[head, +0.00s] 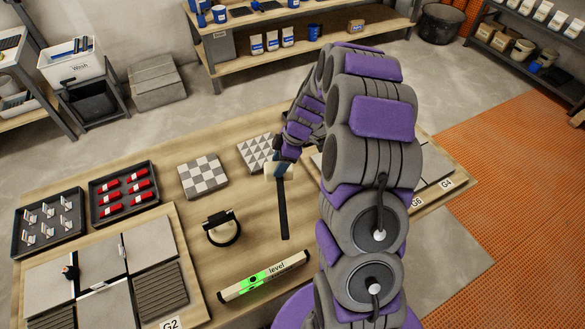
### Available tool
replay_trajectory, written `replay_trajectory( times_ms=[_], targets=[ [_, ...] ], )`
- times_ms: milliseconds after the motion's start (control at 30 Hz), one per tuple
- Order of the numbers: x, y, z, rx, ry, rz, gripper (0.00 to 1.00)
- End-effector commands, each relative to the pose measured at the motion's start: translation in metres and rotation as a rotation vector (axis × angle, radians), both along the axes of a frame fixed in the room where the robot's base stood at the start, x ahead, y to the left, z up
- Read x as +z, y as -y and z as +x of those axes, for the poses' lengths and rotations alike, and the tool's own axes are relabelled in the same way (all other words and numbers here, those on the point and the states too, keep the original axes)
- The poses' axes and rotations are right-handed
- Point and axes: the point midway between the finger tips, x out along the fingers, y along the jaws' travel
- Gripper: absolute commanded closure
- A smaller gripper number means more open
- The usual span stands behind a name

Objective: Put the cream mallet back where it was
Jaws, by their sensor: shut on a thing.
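The cream mallet (282,205) is in the middle of the table in the head view, with its pale head at the top and its dark handle pointing toward the near side. My gripper (281,166) is at the mallet's head and is shut on it. The jaws partly cover the head. I cannot tell whether the mallet touches the table or hangs just above it.
The wooden table (185,222) is bare around the handle. A black suction-cup tool (222,229) is to the left, a green-lit level (263,277) nearer, and patterned tiles (203,176) behind left. Trays of red wedges (124,190) and clips (48,224) and grey tiles stand farther left.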

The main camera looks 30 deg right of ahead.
Motion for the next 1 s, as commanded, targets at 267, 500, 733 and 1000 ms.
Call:
replay_trajectory(
  times_ms=[267,500,733,1000],
  targets=[
    [-0.024,0.037,-0.01,0.313,-0.01,0.003,1.0],
    [-0.029,0.037,-0.012,0.355,-0.012,0.003,1.0],
    [-0.046,0.037,-0.012,0.351,-0.014,0.001,1.0],
    [-0.073,0.039,-0.012,0.351,-0.014,0.004,1.0]
  ],
)
